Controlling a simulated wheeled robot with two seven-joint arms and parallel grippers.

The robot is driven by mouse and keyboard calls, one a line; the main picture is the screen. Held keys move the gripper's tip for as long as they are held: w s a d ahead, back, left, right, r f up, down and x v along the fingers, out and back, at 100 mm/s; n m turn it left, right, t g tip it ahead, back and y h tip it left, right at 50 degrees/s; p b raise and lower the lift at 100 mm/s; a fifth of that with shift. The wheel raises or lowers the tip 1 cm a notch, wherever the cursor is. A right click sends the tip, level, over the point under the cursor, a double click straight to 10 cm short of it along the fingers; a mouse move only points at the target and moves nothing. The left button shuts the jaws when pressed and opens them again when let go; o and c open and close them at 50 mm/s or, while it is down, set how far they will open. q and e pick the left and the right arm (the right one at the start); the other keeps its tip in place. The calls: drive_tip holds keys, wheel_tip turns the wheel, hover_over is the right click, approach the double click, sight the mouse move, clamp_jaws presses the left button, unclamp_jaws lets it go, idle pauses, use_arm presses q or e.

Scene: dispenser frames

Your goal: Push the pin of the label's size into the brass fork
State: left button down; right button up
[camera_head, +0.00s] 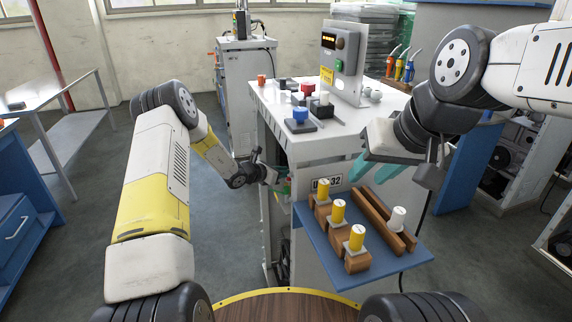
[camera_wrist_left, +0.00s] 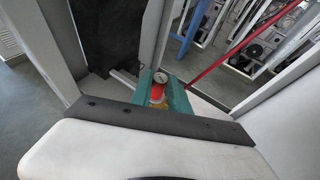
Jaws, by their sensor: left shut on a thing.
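My left gripper (camera_head: 272,177) is at the open side of the white cabinet. In the left wrist view, its teal fingers (camera_wrist_left: 160,98) are shut on a red-orange piece (camera_wrist_left: 157,94) with a pale round end; I cannot tell whether this is a pin. Three yellow-topped pins (camera_head: 338,211) stand upright in wooden blocks on the blue shelf. A white-topped pin (camera_head: 397,218) stands by the wooden rail. The label (camera_head: 327,182) on the cabinet front is partly hidden; "32" is readable. My right gripper (camera_head: 374,168) appears open and empty above the shelf. I cannot make out the brass fork.
The blue shelf (camera_head: 310,237) juts from the cabinet front. The cabinet top (camera_head: 335,133) carries a blue knob (camera_head: 300,114), red and black parts and an upright control panel (camera_head: 342,62). Cabinet walls close in around my left gripper. The floor at left is clear.

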use_arm(q)
drive_tip(key=shift+f, duration=1.2)
drive_tip(key=c, duration=1.2)
unclamp_jaws()
drive_tip(key=shift+o, duration=0.2)
drive_tip(key=v, duration=0.8)
